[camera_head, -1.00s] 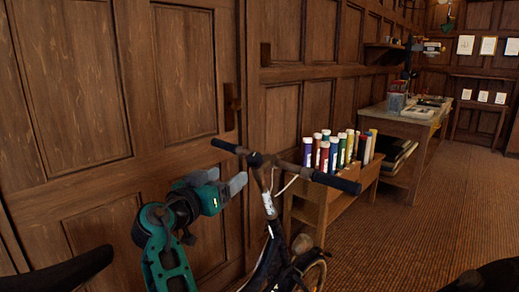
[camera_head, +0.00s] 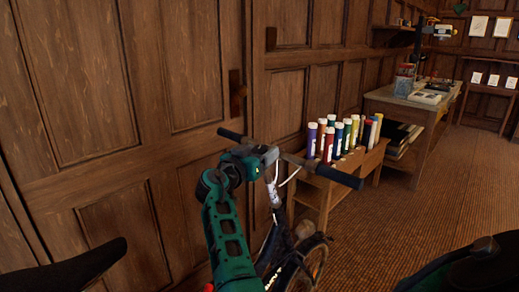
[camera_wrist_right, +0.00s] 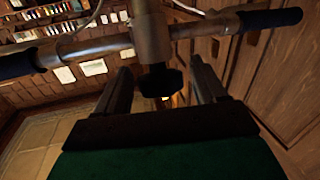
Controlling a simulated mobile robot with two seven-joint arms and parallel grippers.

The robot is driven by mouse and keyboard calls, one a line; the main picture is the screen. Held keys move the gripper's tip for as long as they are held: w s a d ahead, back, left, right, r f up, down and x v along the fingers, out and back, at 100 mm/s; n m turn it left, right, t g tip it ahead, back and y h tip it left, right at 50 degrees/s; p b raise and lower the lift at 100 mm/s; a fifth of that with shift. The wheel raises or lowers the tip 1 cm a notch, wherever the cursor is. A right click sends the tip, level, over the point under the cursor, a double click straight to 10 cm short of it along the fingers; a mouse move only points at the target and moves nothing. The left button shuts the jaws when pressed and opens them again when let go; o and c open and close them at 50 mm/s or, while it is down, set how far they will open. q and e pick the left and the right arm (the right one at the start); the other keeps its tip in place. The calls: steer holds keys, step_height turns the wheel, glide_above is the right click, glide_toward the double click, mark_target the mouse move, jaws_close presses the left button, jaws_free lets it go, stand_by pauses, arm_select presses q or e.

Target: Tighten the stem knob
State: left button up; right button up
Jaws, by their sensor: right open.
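The bicycle's handlebar (camera_head: 338,176) has dark grips, and its pale stem (camera_head: 273,192) stands below the middle of the bar. In the right wrist view the stem (camera_wrist_right: 151,38) runs down from the bar to a dark stem knob (camera_wrist_right: 161,83). My right gripper (camera_head: 264,157) is at the middle of the handlebar. In the right wrist view its two fingers (camera_wrist_right: 160,70) are open, one on each side of the knob, with visible gaps. The knob is hidden by my gripper in the head view. My left gripper is not in view.
A panelled wooden wall (camera_head: 150,100) stands close behind the bicycle. A low wooden bench (camera_head: 335,185) with several coloured tubes (camera_head: 328,145) is just behind the right grip. A worktable (camera_head: 405,105) stands farther back. The carpeted floor (camera_head: 430,210) at the right is open.

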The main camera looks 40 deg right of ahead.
steer(key=shift+d, duration=0.15)
steer(key=shift+c, duration=0.3)
steer(key=c, duration=0.9)
steer(key=shift+f+b, duration=0.15)
steer(key=shift+b, duration=0.3)
steer(key=m+g+b, duration=0.2)
steer(key=g+b, duration=0.1)
steer(key=b, duration=0.4)
steer(key=shift+w+f+m+h+b, duration=0.1)
steer(key=shift+f+m+h+b, duration=0.05)
steer(key=shift+m+h+b, duration=0.25)
steer(key=m+g+b, duration=0.2)
steer(key=g+b, duration=0.1)
steer(key=b, duration=0.1)
steer(key=shift+m+g+b, duration=0.3)
steer(key=shift+m+b, duration=0.1)
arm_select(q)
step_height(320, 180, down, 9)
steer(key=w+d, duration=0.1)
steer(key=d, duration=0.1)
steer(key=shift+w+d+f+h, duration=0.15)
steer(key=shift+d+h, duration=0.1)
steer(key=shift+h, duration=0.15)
arm_select(e)
steer(key=shift+r+m, duration=0.3)
steer(key=shift+r, duration=0.05)
